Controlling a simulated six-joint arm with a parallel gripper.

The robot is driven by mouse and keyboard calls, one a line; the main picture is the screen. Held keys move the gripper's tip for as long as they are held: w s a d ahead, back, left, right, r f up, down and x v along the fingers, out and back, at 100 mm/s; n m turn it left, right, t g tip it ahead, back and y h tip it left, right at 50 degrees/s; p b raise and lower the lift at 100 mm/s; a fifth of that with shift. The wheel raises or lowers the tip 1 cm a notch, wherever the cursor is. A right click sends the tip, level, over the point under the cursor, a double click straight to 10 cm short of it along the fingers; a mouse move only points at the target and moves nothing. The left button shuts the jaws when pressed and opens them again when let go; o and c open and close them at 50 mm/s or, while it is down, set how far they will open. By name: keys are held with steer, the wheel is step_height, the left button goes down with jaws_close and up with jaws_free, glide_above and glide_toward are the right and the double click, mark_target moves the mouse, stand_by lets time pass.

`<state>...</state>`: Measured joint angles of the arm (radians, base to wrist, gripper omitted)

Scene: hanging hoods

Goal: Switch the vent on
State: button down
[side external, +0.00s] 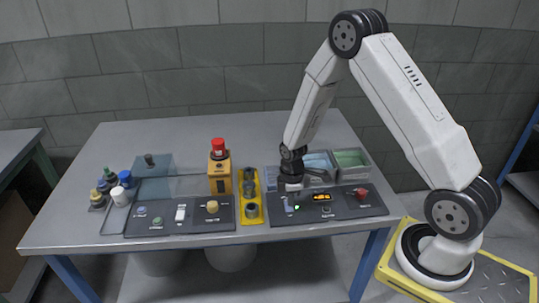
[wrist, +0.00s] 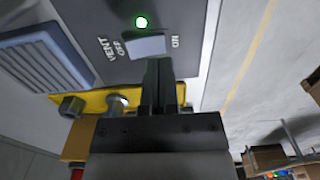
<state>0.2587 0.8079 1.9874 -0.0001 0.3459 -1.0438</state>
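The vent switch (wrist: 146,45) is a light grey rocker on a dark panel (wrist: 90,25), with VENT and OFF lettered at its left and ON at its right in the wrist view. A small round lamp (wrist: 141,22) beside it glows green. My gripper (wrist: 160,65) has its two dark fingers together and empty, the tips at the rocker's near edge, toward the ON side. I cannot tell whether they touch it. In the side view my gripper (side external: 291,185) points down over the left end of the right-hand panel (side external: 345,208), partly hiding the switch area.
The right panel also bears an orange display (side external: 321,197) and a red knob (side external: 362,194). Grey bins (side external: 350,160) stand behind. Another control panel (side external: 165,230) lies left.

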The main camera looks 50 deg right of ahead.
steer(key=shift+r, duration=2.3)
steer(key=s+a+r+m+t, duration=0.2)
steer(key=s+a+r+m, duration=0.7)
steer(key=r, duration=0.3)
steer(key=shift+s+a+t, duration=0.3)
steer(key=shift+s+a, duration=0.1)
steer(key=shift+a, duration=0.1)
